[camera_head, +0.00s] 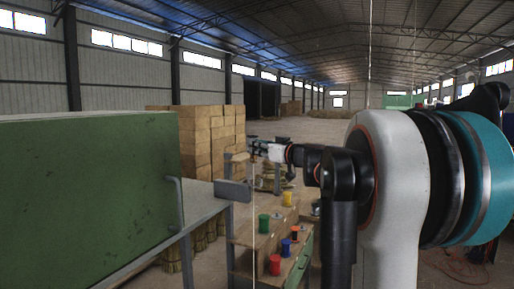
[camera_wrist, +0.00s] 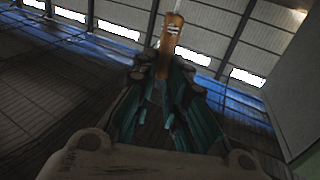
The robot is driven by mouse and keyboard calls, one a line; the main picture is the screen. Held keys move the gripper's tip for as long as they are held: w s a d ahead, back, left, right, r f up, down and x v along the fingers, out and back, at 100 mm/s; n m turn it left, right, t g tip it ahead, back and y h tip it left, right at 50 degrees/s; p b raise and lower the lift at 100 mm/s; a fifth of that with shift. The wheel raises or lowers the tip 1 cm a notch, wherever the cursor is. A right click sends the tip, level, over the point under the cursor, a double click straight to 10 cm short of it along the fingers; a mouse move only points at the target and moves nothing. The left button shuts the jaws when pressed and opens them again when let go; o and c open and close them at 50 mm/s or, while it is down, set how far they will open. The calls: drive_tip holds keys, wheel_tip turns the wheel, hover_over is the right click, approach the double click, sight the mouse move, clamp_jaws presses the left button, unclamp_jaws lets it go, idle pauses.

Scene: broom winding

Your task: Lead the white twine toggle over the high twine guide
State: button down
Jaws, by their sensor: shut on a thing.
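My gripper (camera_wrist: 161,75) is shut on a wooden toggle (camera_wrist: 172,36) with white bands, whose free end sticks out past the fingertips in the wrist view. In the head view my gripper (camera_head: 256,148) is small and far out, level with the straw-coloured bales, and the toggle is too small there to make out clearly. A thin pale line, perhaps twine (camera_head: 254,230), hangs straight down below the gripper. Another thin pale upright line (camera_head: 370,40) shows above my arm. I cannot make out the high twine guide in either view.
A large green panel (camera_head: 85,200) and a grey bench edge (camera_head: 190,215) fill the left. A wooden shelf stand (camera_head: 245,240) below the gripper holds several coloured spools, including a green one (camera_head: 263,223) and a red one (camera_head: 274,264). Stacked bales (camera_head: 205,135) stand behind.

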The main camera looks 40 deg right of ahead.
drive_tip(key=s+a, duration=0.5)
drive_tip(key=s, duration=0.3)
drive_tip(key=shift+p, duration=0.35)
idle(0.6)
